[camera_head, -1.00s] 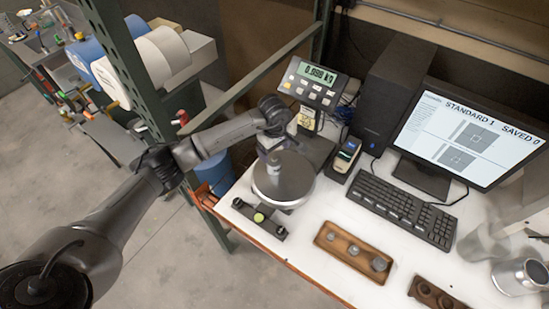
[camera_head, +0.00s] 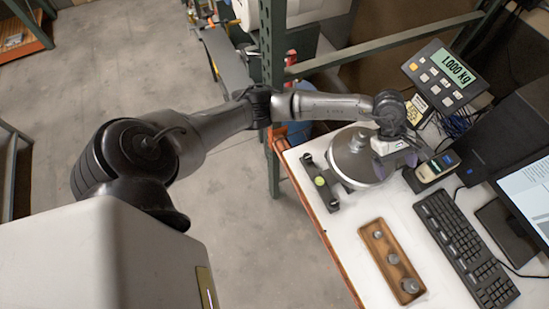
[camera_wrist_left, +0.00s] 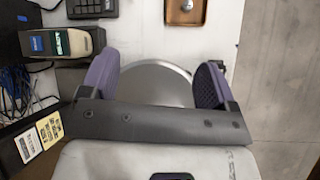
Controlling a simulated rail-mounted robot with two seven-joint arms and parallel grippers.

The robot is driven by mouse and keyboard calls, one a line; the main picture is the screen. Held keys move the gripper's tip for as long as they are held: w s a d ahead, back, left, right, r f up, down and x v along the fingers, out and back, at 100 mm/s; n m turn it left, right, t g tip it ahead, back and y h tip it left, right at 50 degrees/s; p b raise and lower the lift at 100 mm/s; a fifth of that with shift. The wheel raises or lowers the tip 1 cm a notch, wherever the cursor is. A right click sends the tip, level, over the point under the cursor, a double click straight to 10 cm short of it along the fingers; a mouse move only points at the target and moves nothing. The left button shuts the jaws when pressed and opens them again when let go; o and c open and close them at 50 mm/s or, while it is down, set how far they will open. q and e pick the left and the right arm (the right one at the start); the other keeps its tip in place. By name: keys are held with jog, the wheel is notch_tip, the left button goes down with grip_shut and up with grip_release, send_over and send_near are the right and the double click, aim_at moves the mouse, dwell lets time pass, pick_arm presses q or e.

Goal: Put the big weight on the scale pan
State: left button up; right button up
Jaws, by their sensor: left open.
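The round metal scale pan (camera_head: 345,172) sits at the desk's left end. A grey metal weight (camera_head: 358,140), apparently the big one, stands on the pan, partly beside my wrist in the head view. My left gripper (camera_head: 398,160) is over the pan's right side, open, its purple fingers apart. In the left wrist view, the gripper (camera_wrist_left: 158,65) shows bare pan (camera_wrist_left: 155,82) between its fingers, and the weight is not visible there. The scale display (camera_head: 454,68) reads 1.000 kg. My right gripper is not in view.
A wooden tray (camera_head: 376,224) with three smaller weights lies on the white desk. A black bar with a green level (camera_head: 320,181) is left of the pan. A handheld device (camera_head: 436,167), keyboard (camera_head: 465,245) and monitor (camera_head: 530,200) are to the right. A green rack post (camera_head: 273,60) stands behind.

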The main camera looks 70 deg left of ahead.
pick_arm(q)
jog(key=s+d+r+n+t+h, duration=0.5)
jog(key=d+r+n+t+h, duration=0.55)
jog(key=n, duration=0.65)
jog(key=s+a+f+n+t+y, duration=0.1)
jog(key=s+a+f+n+y, duration=0.45)
jog(key=n+y, duration=0.65)
jog(key=s+a+f+n+t+y, duration=0.1)
jog(key=s+a+f+n+y, duration=0.2)
jog(key=a+f+n+y, duration=0.9)
jog(key=s+d+f+n+g+h, duration=0.2)
jog(key=s+n+g, duration=0.3)
jog(key=s, duration=0.5)
jog(key=s+d+f+n+g+h, duration=0.3)
jog(key=s+n+g, duration=0.3)
jog(key=s, duration=0.4)
jog(key=shift+d+f+n+h, duration=0.15)
jog(key=shift+d+n+h, duration=0.25)
jog(key=shift+d+h, duration=0.3)
